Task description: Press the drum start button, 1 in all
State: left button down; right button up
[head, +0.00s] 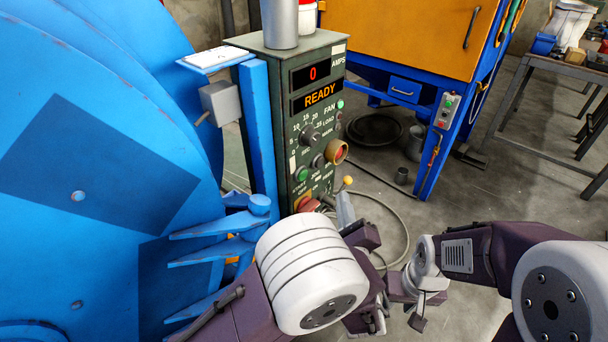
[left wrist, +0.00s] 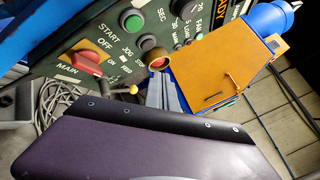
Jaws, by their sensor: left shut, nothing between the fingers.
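The green start button (head: 301,174) is on the front of the dark green control panel (head: 283,105). It also shows at the top of the left wrist view (left wrist: 132,21), beside the START label. My left gripper (head: 343,203) is shut and empty, in front of the panel and below and right of the button. In the left wrist view its grey fingers (left wrist: 164,90) point up toward the panel, apart from the green button. My right gripper (head: 418,316) is low at the picture's middle right, partly hidden; its jaw opening is unclear.
The red main switch (left wrist: 85,60), a yellow-ringed red button (left wrist: 157,61) and a yellow-knobbed lever (left wrist: 133,89) are near the left fingers. The large blue drum (head: 90,130) stands left. An orange-and-blue cabinet (head: 408,38) stands behind. The floor at right is partly clear.

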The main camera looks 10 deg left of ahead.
aim_at(302, 175)
pick_arm(q)
jog(key=w+a, duration=0.5)
jog(key=a, duration=0.2)
jog(key=shift+w+a, duration=0.1)
dwell(2.0)
jog(key=shift+w+a+b, duration=0.15)
jog(key=shift+a+b, duration=0.05)
jog(key=shift+b, duration=0.1)
